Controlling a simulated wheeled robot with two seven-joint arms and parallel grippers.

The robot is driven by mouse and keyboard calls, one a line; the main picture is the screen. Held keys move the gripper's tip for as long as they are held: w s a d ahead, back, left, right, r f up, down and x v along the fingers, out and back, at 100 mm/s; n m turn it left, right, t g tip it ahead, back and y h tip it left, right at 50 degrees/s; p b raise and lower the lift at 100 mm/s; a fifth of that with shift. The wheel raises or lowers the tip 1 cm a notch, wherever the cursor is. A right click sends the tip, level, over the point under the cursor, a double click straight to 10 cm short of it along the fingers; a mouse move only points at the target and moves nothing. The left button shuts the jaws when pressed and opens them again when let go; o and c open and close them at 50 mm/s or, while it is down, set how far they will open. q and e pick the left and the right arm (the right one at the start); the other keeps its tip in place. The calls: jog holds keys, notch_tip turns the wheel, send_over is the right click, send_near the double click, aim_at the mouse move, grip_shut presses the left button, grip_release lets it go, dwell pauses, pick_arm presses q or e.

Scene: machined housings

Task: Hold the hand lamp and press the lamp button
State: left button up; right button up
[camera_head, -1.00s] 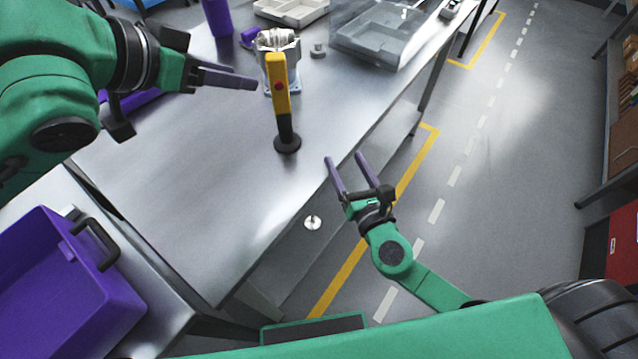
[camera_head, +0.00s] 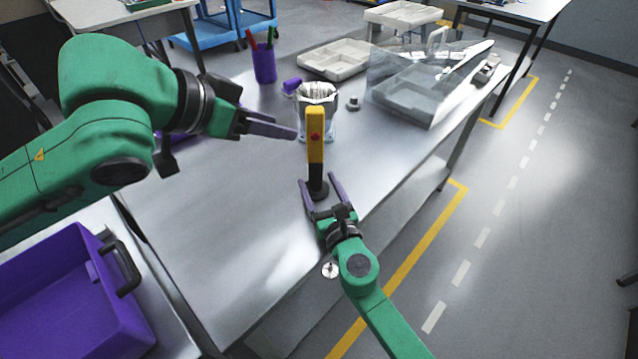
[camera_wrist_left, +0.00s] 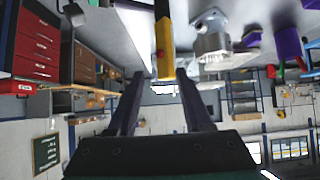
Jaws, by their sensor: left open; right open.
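The hand lamp (camera_head: 315,145) stands upright on the metal table (camera_head: 215,230), with a yellow upper body, a red button (camera_head: 315,137) and a black lower part and base. My right gripper (camera_head: 321,181) is open, its two fingers on either side of the lamp's black lower part; contact cannot be told. My left gripper (camera_head: 297,134) is left of the lamp's yellow part, its fingers pointing at it. In the left wrist view its fingers (camera_wrist_left: 160,74) are apart with nothing between them, and the lamp (camera_wrist_left: 163,35) with its red button (camera_wrist_left: 161,53) shows beyond.
A machined metal housing (camera_head: 318,93) stands right behind the lamp. A small metal part (camera_head: 353,103), a clear-lidded box (camera_head: 400,104), a pale tray (camera_head: 335,65) and a purple pen cup (camera_head: 264,66) are farther back. A purple bin (camera_head: 60,265) is at lower left. The table's front left is clear.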

jog(key=shift+w+a, duration=0.1)
jog(key=shift+w, duration=0.2)
grip_shut()
pick_arm(q)
grip_shut()
dwell(1.4)
